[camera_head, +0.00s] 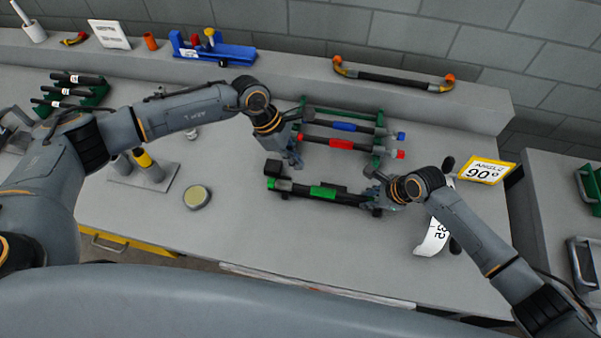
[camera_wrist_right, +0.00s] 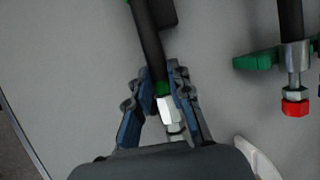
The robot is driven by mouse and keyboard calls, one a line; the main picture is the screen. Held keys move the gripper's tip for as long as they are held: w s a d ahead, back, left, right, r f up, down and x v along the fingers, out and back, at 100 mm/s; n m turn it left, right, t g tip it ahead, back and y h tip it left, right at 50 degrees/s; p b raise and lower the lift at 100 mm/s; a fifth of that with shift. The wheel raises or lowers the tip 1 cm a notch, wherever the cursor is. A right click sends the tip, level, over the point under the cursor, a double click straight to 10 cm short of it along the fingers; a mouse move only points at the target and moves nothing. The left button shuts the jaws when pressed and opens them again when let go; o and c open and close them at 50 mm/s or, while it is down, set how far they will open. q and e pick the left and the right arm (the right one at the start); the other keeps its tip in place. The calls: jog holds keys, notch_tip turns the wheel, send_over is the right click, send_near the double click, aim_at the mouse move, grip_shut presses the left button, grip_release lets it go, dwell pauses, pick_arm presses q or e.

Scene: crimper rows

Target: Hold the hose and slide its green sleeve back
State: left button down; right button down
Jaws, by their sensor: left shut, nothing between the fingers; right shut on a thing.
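The black hose (camera_head: 346,197) with the green sleeve (camera_head: 323,191) lies nearest the front of the bench, its left end at a dark block with green parts (camera_head: 273,175). The sleeve sits around the hose near mid-length. My right gripper (camera_head: 374,190) is shut on the hose's right end; in the right wrist view its fingers (camera_wrist_right: 163,92) close around the black hose (camera_wrist_right: 150,50) beside a silver hex fitting (camera_wrist_right: 168,111). My left gripper (camera_head: 296,158) is shut and empty, behind the hose's left part and apart from the sleeve.
A green rack (camera_head: 378,150) behind holds a blue-sleeved hose (camera_head: 345,126) and a red-sleeved hose (camera_head: 340,144). A yellow 90° sign (camera_head: 482,170) and a white curved label (camera_head: 433,238) are at the right. A round disc (camera_head: 197,197) lies left; the front middle bench is clear.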

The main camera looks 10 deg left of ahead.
aim_at(318, 189)
jog(key=shift+s, duration=0.1)
pick_arm(q)
jog(key=a+f+h, duration=0.1)
jog(key=a, duration=0.1)
jog(key=a+h, duration=0.1)
jog(key=h, duration=0.1)
jog(key=a+f+h, duration=0.1)
jog(key=a, duration=0.1)
jog(key=shift+s+a+f, duration=0.3)
jog(key=shift+a+f, duration=0.05)
jog(key=shift+f+h, duration=0.15)
jog(key=shift+h, duration=0.15)
jog(key=x, duration=0.9)
jog(key=shift+d+f, duration=0.2)
jog(key=shift+f, duration=0.05)
jog(key=shift+w, duration=0.1)
jog(key=shift+d, duration=1.15)
pick_arm(e)
jog(key=shift+a, duration=0.1)
pick_arm(q)
jog(key=v, duration=1)
